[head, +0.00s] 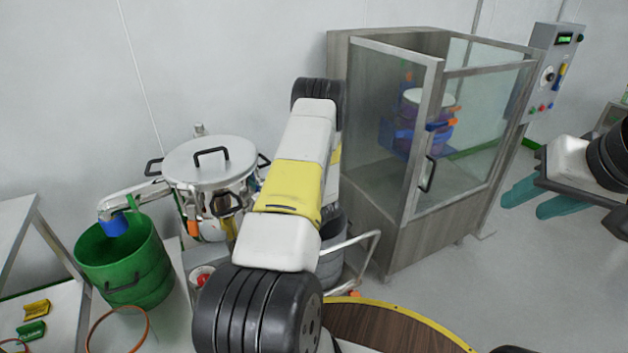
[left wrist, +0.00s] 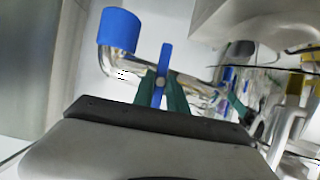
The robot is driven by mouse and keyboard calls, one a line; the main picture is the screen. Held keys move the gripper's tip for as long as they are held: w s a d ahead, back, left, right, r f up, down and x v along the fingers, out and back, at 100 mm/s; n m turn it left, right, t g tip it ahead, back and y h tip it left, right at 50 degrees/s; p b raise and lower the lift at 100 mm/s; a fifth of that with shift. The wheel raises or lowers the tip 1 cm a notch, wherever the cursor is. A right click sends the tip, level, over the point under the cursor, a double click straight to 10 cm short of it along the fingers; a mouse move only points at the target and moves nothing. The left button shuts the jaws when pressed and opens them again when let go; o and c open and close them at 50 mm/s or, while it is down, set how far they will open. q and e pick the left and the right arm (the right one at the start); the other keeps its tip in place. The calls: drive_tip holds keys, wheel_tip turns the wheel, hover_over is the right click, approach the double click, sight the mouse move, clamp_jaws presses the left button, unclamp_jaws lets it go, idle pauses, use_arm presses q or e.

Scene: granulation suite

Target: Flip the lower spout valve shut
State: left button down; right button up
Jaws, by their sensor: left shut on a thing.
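In the left wrist view, a blue valve lever (left wrist: 165,62) sits on a shiny metal spout pipe (left wrist: 122,66) that bends up to a blue end sleeve (left wrist: 119,29). My left gripper (left wrist: 161,92) has its green fingers closed on the lever, one on each side. In the head view my left arm hides this gripper and the lever. A lidded metal vessel (head: 210,160) has a spout with a blue end (head: 115,223) over a green drum (head: 125,262). My right gripper (head: 532,200) is open and empty at the right, away from the vessel.
A glass-sided cabinet (head: 395,185) stands right of the vessel, with a control panel (head: 553,70) beside it. A metal table (head: 25,228) is at the left. A round wooden top (head: 385,330) lies low in front. Floor is clear at the right.

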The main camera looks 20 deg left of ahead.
idle(0.5)
use_arm(q)
drive_tip(key=c, duration=1.3)
unclamp_jaws()
drive_tip(key=shift+c, duration=0.2)
drive_tip(key=shift+d, duration=0.1)
drive_tip(key=v, duration=0.7)
drive_tip(key=shift+s+d+r, duration=0.15)
drive_tip(key=shift+d+r, duration=0.05)
